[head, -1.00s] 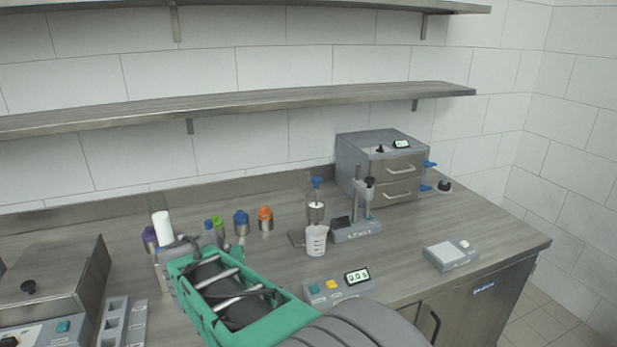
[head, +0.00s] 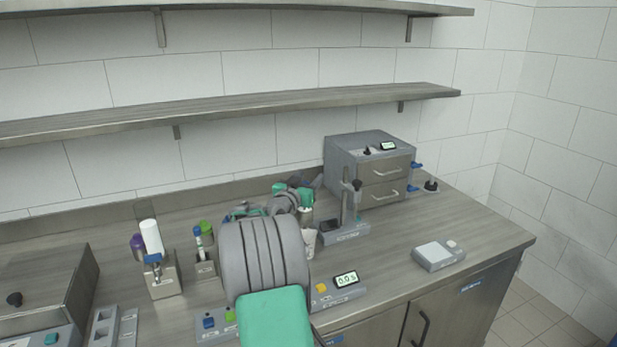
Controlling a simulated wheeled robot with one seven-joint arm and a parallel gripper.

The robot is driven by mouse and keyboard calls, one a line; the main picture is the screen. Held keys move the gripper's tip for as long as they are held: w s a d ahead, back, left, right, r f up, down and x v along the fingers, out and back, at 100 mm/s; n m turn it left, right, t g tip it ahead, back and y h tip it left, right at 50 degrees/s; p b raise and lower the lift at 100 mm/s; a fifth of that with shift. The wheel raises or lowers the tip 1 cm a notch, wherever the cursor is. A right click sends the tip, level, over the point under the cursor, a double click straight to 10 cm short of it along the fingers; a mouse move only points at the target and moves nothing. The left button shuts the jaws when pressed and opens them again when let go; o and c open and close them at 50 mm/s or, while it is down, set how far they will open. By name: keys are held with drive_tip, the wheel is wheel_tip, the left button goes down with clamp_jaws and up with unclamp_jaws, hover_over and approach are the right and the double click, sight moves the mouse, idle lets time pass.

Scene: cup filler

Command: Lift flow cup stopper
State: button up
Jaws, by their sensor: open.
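The flow cup (head: 306,213) stands at the back middle of the bench, and only a small strip of its metal body shows beside my arm. Its blue stopper cannot be made out; my gripper and wrist cover the spot above the cup. My gripper (head: 316,183) is open at the cup's top, its fingers small and partly hidden by my wrist. I cannot tell whether the stopper is between the fingers. A white beaker (head: 310,241) under the cup is partly hidden by my arm.
A grey stand with an upright post (head: 346,231) is close right of the cup. A drawer unit (head: 370,168) stands behind it. A timer (head: 346,280) and a scale (head: 438,255) are nearer the front. A white bottle (head: 151,238) in a holder and a green-capped container (head: 206,229) are left.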

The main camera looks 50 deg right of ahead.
drive_tip(key=shift+c, duration=0.3)
clamp_jaws()
idle(1.1)
